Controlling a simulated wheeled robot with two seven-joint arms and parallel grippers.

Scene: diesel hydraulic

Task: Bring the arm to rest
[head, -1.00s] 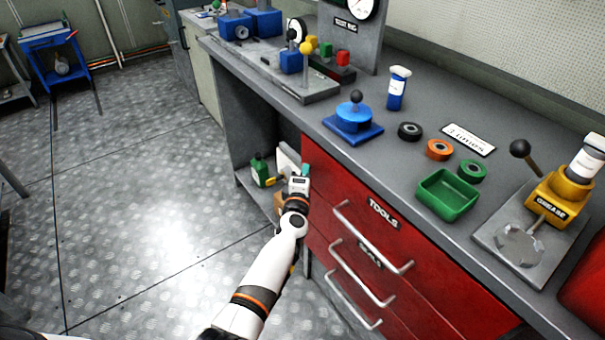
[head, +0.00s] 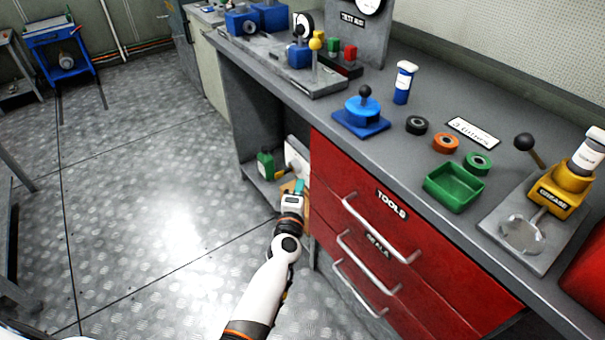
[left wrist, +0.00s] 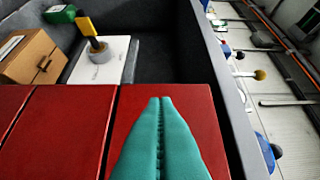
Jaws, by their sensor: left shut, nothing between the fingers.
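My left gripper (head: 298,187) shows in the head view at the left end of the red drawer unit (head: 350,190), in front of the open shelf under the bench. In the left wrist view its two teal fingers (left wrist: 161,100) are pressed together with nothing between them. Behind them in that view is a red drawer front (left wrist: 190,105). I cannot tell whether the fingers touch it. My white left arm (head: 262,295) reaches up from the bottom of the head view. My right gripper is not in view.
The grey bench (head: 400,140) carries a green tray (head: 455,188), several rings, a blue-based knob (head: 362,108) and a yellow grease unit (head: 562,190). Drawer handles (head: 380,230) stick out. The lower shelf holds a green bottle (head: 265,164) and a cardboard box (left wrist: 30,58). Open floor (head: 150,200) lies left.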

